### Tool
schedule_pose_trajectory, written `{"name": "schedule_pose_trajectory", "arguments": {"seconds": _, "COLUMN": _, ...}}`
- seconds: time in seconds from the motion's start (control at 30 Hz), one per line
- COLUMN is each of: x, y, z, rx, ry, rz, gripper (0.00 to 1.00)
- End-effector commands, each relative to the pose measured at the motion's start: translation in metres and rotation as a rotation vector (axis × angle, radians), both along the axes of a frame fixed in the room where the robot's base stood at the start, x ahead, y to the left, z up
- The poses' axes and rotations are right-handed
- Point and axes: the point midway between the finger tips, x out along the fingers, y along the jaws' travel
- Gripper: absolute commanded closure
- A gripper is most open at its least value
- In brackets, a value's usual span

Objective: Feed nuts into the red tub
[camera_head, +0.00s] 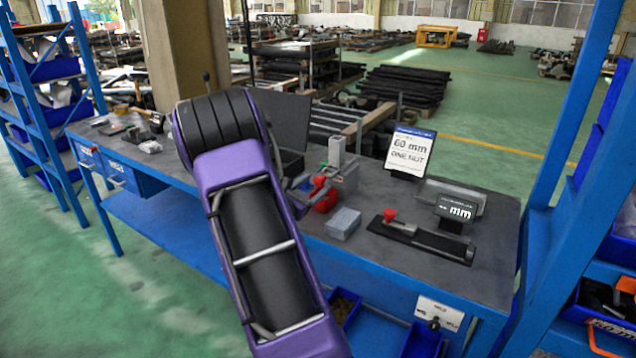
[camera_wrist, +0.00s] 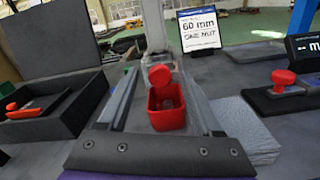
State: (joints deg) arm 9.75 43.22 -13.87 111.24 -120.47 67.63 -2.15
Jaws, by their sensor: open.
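The red tub (camera_wrist: 168,119) is an open box in the middle of the wrist view. It also shows in the head view (camera_head: 326,203), partly behind my arm. A round red knob (camera_wrist: 159,75) sits just above its far rim, in front of a grey upright device (camera_head: 344,172). My gripper (camera_wrist: 161,82) is open, with one finger on each side of the tub in the wrist view. I cannot tell whether the fingers touch it. A sign (camera_head: 409,151) reads "60 mm ONE NUT". I cannot make out any nuts.
A light grey block (camera_head: 343,223) stands right of the tub. Further right is a black device (camera_head: 420,238) with a red knob and a "mm" display (camera_head: 457,211). A dark open box (camera_wrist: 45,115) is at the left. Blue shelf posts (camera_head: 575,100) edge the bench's right side.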

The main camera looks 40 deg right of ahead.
Motion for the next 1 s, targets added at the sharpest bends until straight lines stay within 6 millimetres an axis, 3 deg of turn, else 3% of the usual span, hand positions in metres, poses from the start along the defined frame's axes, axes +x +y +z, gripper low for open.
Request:
{"name": "schedule_pose_trajectory", "arguments": {"seconds": 0.5, "x": -0.033, "y": 0.118, "z": 0.000, "rx": 0.001, "ry": 0.000, "rz": 0.005, "gripper": 0.34}}
{"name": "schedule_pose_trajectory", "arguments": {"seconds": 0.7, "x": -0.040, "y": 0.141, "z": 0.000, "rx": 0.002, "ry": -0.001, "rz": 0.002, "gripper": 0.34}}
{"name": "schedule_pose_trajectory", "arguments": {"seconds": 1.0, "x": -0.043, "y": 0.147, "z": 0.000, "rx": 0.001, "ry": -0.001, "rz": 0.000, "gripper": 0.34}}
